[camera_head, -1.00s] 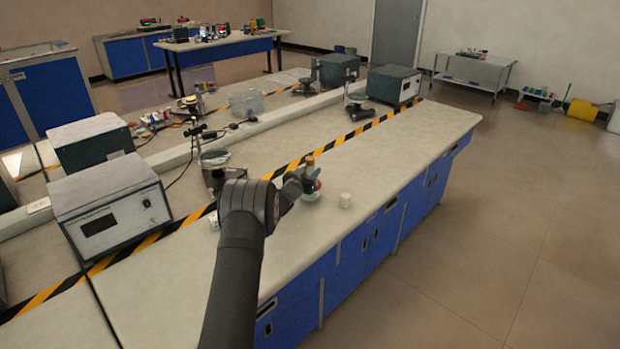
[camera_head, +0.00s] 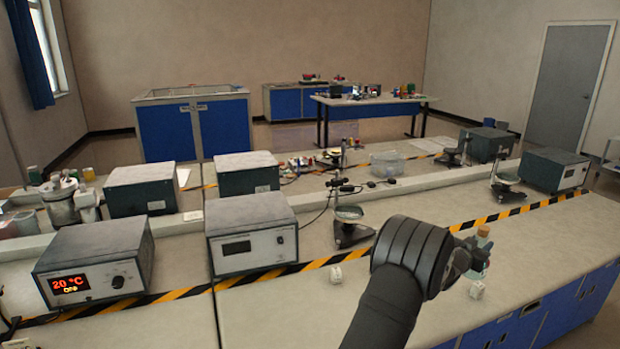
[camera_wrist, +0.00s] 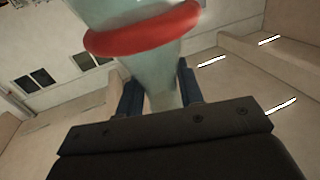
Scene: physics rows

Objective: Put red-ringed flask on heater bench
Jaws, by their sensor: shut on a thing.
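The flask (camera_head: 481,252) is pale greenish glass with an orange-brown stopper, at the right of the head view. In the wrist view the flask (camera_wrist: 160,75) has a thick red ring (camera_wrist: 145,30) around it and stands between the two fingers. My gripper (camera_wrist: 158,92) is shut on it below the ring. My arm hides part of the flask in the head view. A grey box (camera_head: 95,265) with a red display reading 20 °C stands on the bench at the left; which part is the heater bench I cannot tell for certain.
A second grey box (camera_head: 252,233) stands right of the first. A black stand (camera_head: 350,229) is behind my arm. Yellow-black tape (camera_head: 300,265) crosses the worktop. The front worktop (camera_head: 270,318) is clear.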

